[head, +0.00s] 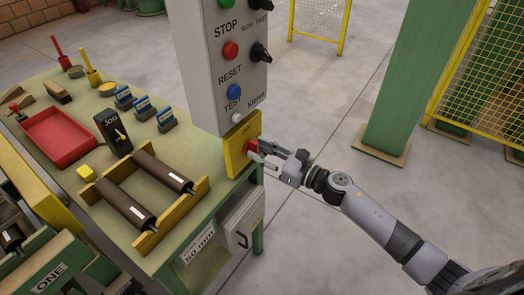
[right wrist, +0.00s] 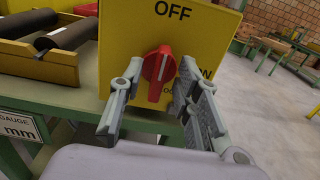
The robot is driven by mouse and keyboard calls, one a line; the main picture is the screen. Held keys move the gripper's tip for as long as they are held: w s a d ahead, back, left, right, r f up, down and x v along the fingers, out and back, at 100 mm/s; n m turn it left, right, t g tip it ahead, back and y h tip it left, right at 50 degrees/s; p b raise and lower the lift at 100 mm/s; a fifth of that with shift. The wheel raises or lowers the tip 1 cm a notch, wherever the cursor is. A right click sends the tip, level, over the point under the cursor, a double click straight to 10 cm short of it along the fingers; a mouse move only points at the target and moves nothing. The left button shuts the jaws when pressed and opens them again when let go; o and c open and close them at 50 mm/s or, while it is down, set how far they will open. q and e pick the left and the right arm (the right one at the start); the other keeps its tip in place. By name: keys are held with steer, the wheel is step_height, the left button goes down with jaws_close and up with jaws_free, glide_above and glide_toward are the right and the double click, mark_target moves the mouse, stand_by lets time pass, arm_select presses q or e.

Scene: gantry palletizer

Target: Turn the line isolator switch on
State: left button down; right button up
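The line isolator switch is a red rotary handle (right wrist: 158,70) on a yellow box (right wrist: 117,50) marked OFF at the top and ON at the right. In the right wrist view the handle stands nearly vertical, its long end pointing down. My right gripper (right wrist: 150,100) is open, with one finger on each side of the handle's lower part. I cannot tell whether the fingers touch it. In the head view the yellow box (head: 236,146) sits below a grey control panel, and my right gripper (head: 262,152) reaches its red handle from the right. My left gripper is not in view.
The grey panel (head: 225,65) with buttons and knobs stands above the box. The green table (head: 95,100) at left holds rollers (head: 160,172), a red tray (head: 60,138) and small blue items. A green post (head: 415,75) and yellow mesh fence stand right. Floor between is clear.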

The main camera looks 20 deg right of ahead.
jaws_close()
steer(key=shift+m, duration=0.4)
steer(key=m, duration=0.3)
steer(key=shift+d, duration=0.1)
steer(key=m+p, duration=0.1)
steer(key=m, duration=0.3)
steer(key=m+p, duration=0.1)
steer(key=m, duration=0.4)
steer(key=m+p, duration=0.2)
steer(key=m, duration=0.3)
steer(key=shift+w+d+f, duration=0.15)
steer(key=shift+w+f, duration=0.05)
steer(key=shift+f, duration=0.05)
stand_by(0.5)
steer(key=shift+o, duration=0.2)
jaws_free()
